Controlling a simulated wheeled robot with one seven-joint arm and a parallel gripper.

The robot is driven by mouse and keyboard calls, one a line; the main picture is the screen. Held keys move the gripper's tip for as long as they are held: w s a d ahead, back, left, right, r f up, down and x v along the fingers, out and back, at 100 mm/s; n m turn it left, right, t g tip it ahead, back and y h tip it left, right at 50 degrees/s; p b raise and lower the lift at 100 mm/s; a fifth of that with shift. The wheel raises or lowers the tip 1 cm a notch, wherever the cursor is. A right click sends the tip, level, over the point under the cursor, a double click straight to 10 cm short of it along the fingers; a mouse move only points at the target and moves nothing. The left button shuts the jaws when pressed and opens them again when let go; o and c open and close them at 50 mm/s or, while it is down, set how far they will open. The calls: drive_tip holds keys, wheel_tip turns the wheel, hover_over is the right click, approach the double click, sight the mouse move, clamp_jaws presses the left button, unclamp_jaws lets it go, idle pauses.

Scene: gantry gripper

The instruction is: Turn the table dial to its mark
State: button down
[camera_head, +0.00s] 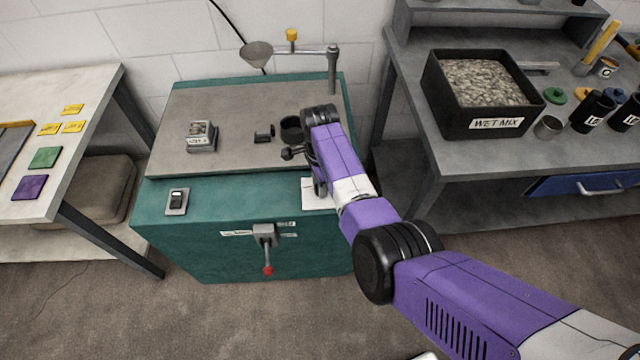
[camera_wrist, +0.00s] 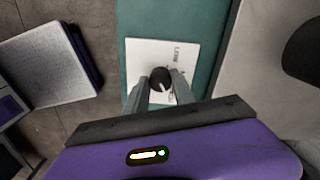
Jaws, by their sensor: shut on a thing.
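The table dial is a small round black knob (camera_wrist: 161,78) with a pale pointer line, on a white plate (camera_wrist: 135,55) with lettering that looks like "LOW". My gripper (camera_wrist: 160,86) has its two grey fingers on either side of the knob, shut on it. The pointer line slants toward the lower right in the wrist view. In the head view the white plate (camera_head: 312,194) shows on the green cabinet front at the right, and my arm hides the knob.
The green cabinet (camera_head: 200,245) has a red-tipped lever (camera_head: 267,268) and a switch (camera_head: 177,201). On its grey top stand a small labelled box (camera_head: 201,137) and a post with a swing arm (camera_head: 332,70). A wet mix bin (camera_head: 440,110) stands on the right bench.

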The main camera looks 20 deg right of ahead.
drive_tip(key=c, duration=1.1)
unclamp_jaws()
drive_tip(key=shift+o, duration=0.2)
drive_tip(key=shift+r, duration=0.1)
wheel_tip(320, 180, up, 8)
drive_tip(key=shift+f, duration=0.15)
